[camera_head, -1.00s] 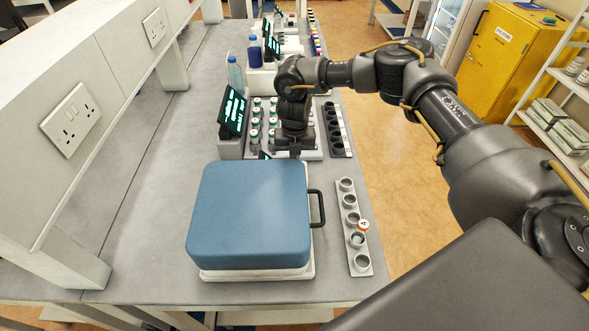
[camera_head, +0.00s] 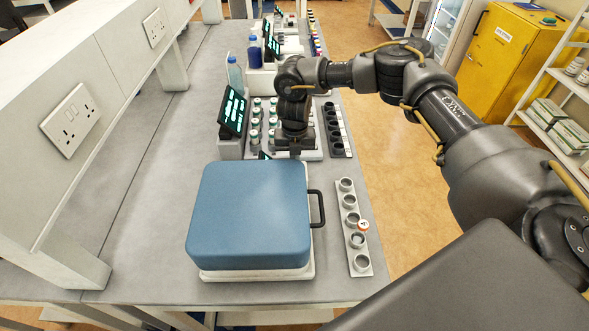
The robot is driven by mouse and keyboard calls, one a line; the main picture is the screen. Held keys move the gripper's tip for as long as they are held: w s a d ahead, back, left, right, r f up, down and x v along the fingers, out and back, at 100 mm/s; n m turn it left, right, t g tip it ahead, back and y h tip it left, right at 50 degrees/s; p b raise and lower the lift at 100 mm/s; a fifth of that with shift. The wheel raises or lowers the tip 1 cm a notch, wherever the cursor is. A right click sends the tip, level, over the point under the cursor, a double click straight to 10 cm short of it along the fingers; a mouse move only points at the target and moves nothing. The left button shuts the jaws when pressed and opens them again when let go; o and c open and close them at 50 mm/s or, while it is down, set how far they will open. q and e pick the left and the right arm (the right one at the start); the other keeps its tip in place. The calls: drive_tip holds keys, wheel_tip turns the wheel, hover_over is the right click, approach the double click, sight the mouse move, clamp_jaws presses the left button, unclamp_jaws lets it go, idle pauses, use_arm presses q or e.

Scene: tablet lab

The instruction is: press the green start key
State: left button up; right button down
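A box-shaped device with a closed blue lid (camera_head: 250,215) sits on the near bench, with a pale base under it and a black handle (camera_head: 318,208) on its right side. I cannot make out a green start key. A small dark panel with a green glow (camera_head: 264,155) peeks over the lid's far edge, mostly hidden. My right gripper (camera_head: 294,154) points down just behind the lid's far edge. Its fingertips are hidden there, so I cannot tell whether it is open, or whether it touches anything. My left gripper is not in view.
Capped vials (camera_head: 255,122), a tilted screen (camera_head: 232,111) and a black rack (camera_head: 337,130) stand behind. The bench left of the device is clear.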

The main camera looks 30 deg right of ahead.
drive_tip(key=shift+f+b, duration=0.45)
drive_tip(key=shift+f, duration=0.2)
idle(0.8)
drive_tip(key=shift+r, duration=0.1)
drive_tip(key=shift+r+p, duration=1.45)
drive_tip(key=shift+r, duration=0.45)
drive_tip(key=shift+r, duration=0.2)
wheel_tip(320, 180, up, 8)
drive_tip(key=p, duration=0.3)
drive_tip(key=shift+f, duration=0.2)
